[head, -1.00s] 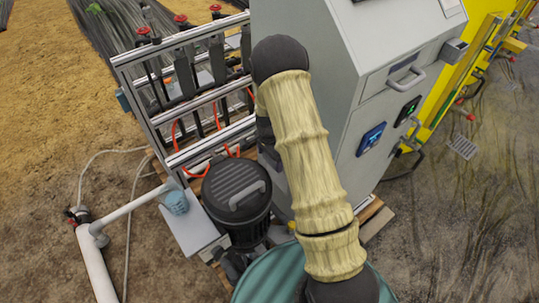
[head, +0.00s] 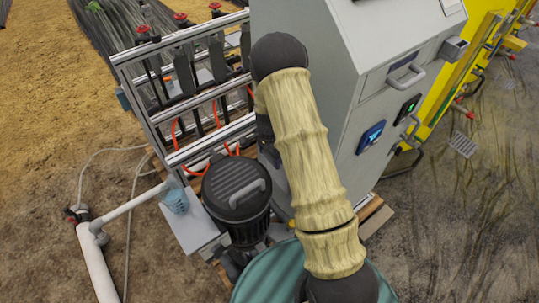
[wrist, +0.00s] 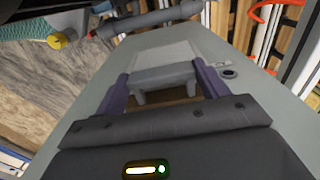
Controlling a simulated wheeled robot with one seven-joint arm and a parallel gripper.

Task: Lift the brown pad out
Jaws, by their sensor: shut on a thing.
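In the wrist view, my gripper (wrist: 160,72) has its two purple fingers on either side of a grey bracket-shaped piece (wrist: 165,78) on a flat grey surface. A strip of the brown pad (wrist: 170,103) shows between the fingers, close to the palm, and spans the gap between them. The fingers are shut on it. The rest of the pad is hidden by the grey piece and the palm. In the head view my arm covers the spot, and neither gripper nor pad shows.
A grey cabinet (head: 330,60) stands right beside my arm. A pipe rack (head: 190,100) is behind. A green drum (head: 272,277) is at the bottom. Open floor lies at right.

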